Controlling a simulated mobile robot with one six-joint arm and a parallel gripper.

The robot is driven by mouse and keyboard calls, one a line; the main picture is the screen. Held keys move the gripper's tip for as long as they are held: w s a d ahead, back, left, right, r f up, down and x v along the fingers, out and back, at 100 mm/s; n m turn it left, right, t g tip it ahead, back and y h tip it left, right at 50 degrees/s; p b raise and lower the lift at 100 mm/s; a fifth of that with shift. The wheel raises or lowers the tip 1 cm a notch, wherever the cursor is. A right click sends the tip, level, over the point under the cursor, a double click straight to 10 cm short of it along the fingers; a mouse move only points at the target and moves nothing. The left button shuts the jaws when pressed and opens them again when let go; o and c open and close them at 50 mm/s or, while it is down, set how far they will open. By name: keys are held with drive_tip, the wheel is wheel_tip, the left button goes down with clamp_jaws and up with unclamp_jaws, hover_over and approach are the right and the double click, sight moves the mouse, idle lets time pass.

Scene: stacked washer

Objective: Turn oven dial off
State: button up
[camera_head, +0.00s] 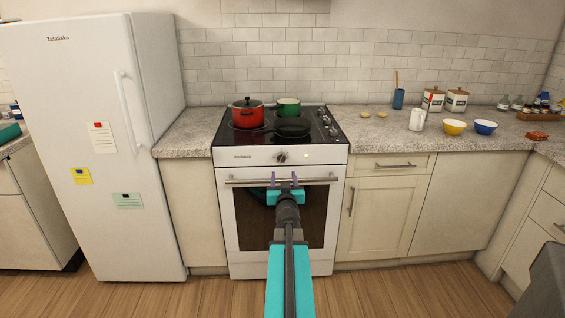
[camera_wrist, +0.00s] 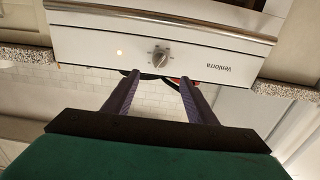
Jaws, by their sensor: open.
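The oven dial (camera_head: 282,157) is a round knob on the white front panel of the oven (camera_head: 245,156). It also shows in the wrist view (camera_wrist: 160,57), where the picture is upside down, with marks around it. A small lit light (camera_head: 306,156) glows beside it, and it shows in the wrist view too (camera_wrist: 120,52). My gripper (camera_head: 284,178) is open and empty in front of the oven, appearing just below the dial in the head view. In the wrist view its purple fingers (camera_wrist: 159,77) point toward the panel, apart from the dial. I cannot read the dial's exact setting.
The oven door handle (camera_head: 240,181) runs across below the panel. A red pot (camera_head: 247,113), a green pot (camera_head: 288,107) and a dark pan (camera_head: 292,127) stand on the cooktop. A white fridge (camera_head: 90,150) is at the left. The floor in front is clear.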

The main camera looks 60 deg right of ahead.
sight(282, 160)
drive_tip(key=shift+w+d, duration=0.1)
drive_tip(key=shift+w, duration=0.05)
drive_tip(key=shift+x, duration=6.75)
